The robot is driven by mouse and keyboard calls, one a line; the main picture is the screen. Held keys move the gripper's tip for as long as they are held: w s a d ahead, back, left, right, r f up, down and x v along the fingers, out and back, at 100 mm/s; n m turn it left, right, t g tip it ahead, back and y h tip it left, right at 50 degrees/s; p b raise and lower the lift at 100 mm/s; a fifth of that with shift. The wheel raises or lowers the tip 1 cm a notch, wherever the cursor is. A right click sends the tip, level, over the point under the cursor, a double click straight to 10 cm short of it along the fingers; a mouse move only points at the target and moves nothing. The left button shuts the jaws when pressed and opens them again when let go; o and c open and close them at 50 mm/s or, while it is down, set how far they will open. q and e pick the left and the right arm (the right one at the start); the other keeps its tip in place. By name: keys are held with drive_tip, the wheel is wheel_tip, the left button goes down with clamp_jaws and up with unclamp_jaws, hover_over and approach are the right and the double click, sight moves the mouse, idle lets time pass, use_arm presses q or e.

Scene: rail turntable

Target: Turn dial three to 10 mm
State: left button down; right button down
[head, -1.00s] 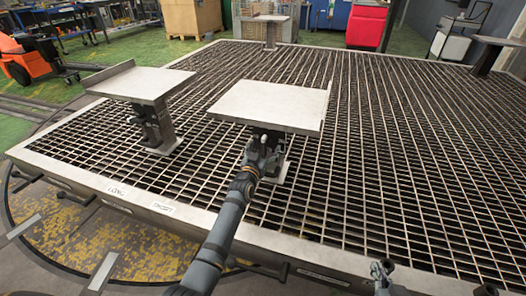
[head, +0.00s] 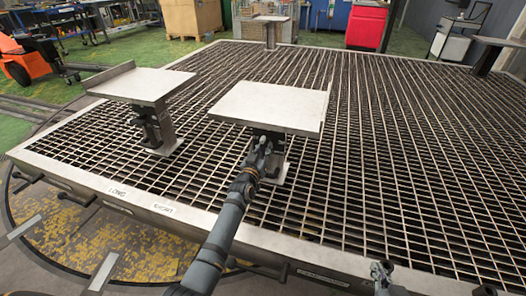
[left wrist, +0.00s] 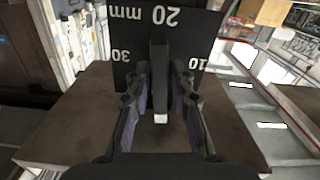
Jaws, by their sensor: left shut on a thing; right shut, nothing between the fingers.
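In the left wrist view a dark dial plate (left wrist: 205,22) carries the white marks 30, 20 mm and 10. A dark upright dial handle (left wrist: 159,75) stands in front of it, in line with the 20 mm mark. My left gripper (left wrist: 160,105) is shut on this handle, one finger on each side. In the head view my left gripper (head: 262,146) is under the front edge of the middle raised plate (head: 270,104), at its post; the dial itself is hidden there. My right gripper (head: 382,270) is shut and empty at the bottom right.
Another raised plate (head: 140,84) on a post stands to the left on the large metal grating (head: 400,150). The grating's front rim (head: 75,176) carries two labels. More posts with plates stand farther back. The grating right of the middle plate is clear.

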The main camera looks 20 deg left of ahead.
use_arm(q)
drive_tip(key=n, duration=0.3)
drive_tip(key=shift+r+p, duration=0.1)
drive_tip(key=shift+p, duration=0.2)
drive_tip(key=n, duration=0.6)
drive_tip(key=shift+p, duration=0.35)
drive_tip(key=n, duration=0.3)
drive_tip(key=shift+n, duration=0.4)
drive_tip(key=n, duration=0.5)
drive_tip(key=shift+n, duration=0.3)
drive_tip(key=shift+c, duration=0.6)
unclamp_jaws()
drive_tip(key=shift+s, duration=0.1)
